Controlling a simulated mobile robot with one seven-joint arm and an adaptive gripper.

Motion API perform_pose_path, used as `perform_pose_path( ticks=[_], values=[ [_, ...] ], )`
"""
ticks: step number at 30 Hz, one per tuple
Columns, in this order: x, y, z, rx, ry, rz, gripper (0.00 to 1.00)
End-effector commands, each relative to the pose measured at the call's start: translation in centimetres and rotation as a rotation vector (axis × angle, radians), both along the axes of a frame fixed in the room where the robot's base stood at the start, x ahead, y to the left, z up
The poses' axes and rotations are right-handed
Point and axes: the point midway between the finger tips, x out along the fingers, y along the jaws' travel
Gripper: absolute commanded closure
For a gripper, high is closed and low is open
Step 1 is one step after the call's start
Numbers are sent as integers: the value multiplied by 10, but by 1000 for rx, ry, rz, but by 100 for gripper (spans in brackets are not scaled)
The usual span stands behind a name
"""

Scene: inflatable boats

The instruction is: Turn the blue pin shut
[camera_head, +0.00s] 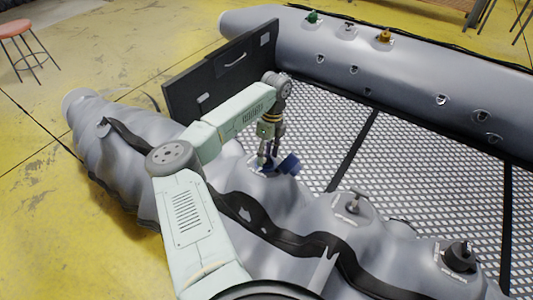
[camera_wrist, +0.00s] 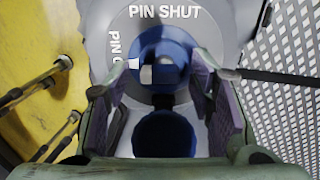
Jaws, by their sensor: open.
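The blue pin (camera_wrist: 172,52) sits in a round grey valve base on the near, wrinkled grey tube. White lettering reads "PIN SHUT" above it and a partly covered "PIN" label at its left. A pale mark shows on the left part of the pin. A round blue cap (camera_wrist: 165,135) lies just below the pin in the wrist view; it also shows beside the valve in the head view (camera_head: 290,164). My gripper (camera_wrist: 165,80) is open, its fingers on either side of the pin; contact cannot be told. In the head view my gripper (camera_head: 268,160) points down at the valve.
A dark upright board (camera_head: 215,75) stands close behind my arm. Other valves, one grey (camera_head: 353,204) and one black (camera_head: 461,255), stand on the near tube. The far tube (camera_head: 430,75) carries green and orange caps. The mesh floor (camera_head: 330,125) between is clear.

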Motion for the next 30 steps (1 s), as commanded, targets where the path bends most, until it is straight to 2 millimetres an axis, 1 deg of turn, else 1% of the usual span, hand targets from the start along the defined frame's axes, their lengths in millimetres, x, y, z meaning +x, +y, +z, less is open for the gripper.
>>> perform_pose_path(
  ticks=[2, 22, 30],
  values=[
    [0, 0, 0, 0, 0, 0, 54],
    [0, 0, 1, -1, 1, 0, 99],
    [0, 0, 1, -4, 4, -27, 99]
  ],
)
